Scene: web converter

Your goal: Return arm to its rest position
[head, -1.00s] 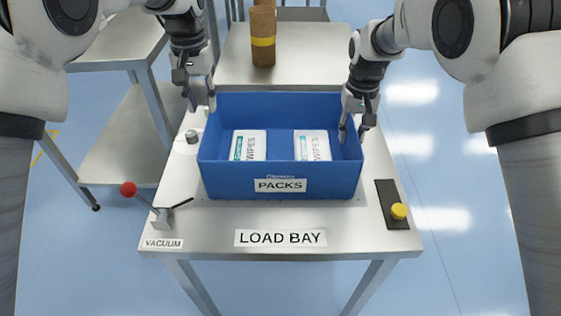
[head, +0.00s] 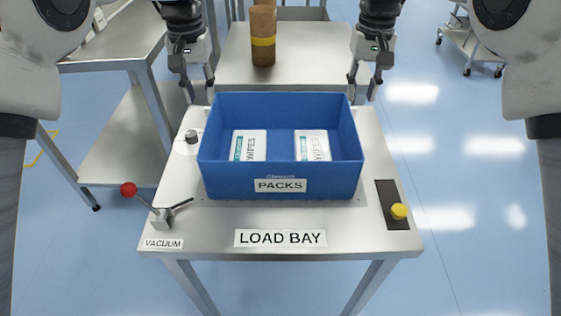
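My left gripper (head: 199,93) points down beyond the back left corner of the blue bin, with its fingers apart and nothing between them. My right gripper (head: 362,90) points down beyond the back right corner of the bin, also with fingers apart and empty. Both are clear of the bin. The blue bin (head: 281,187), labelled PACKS, stands on the steel load bay table (head: 170,232). Two white wipes packs lie in it, one at left (head: 249,146) and one at right (head: 312,146).
A red-knobbed vacuum lever (head: 129,189) stands at the table's left and a yellow button (head: 399,211) at its right. A small metal knob (head: 191,136) is left of the bin. A brown roll (head: 263,37) stands on the surface behind. A cart (head: 473,40) is at far right.

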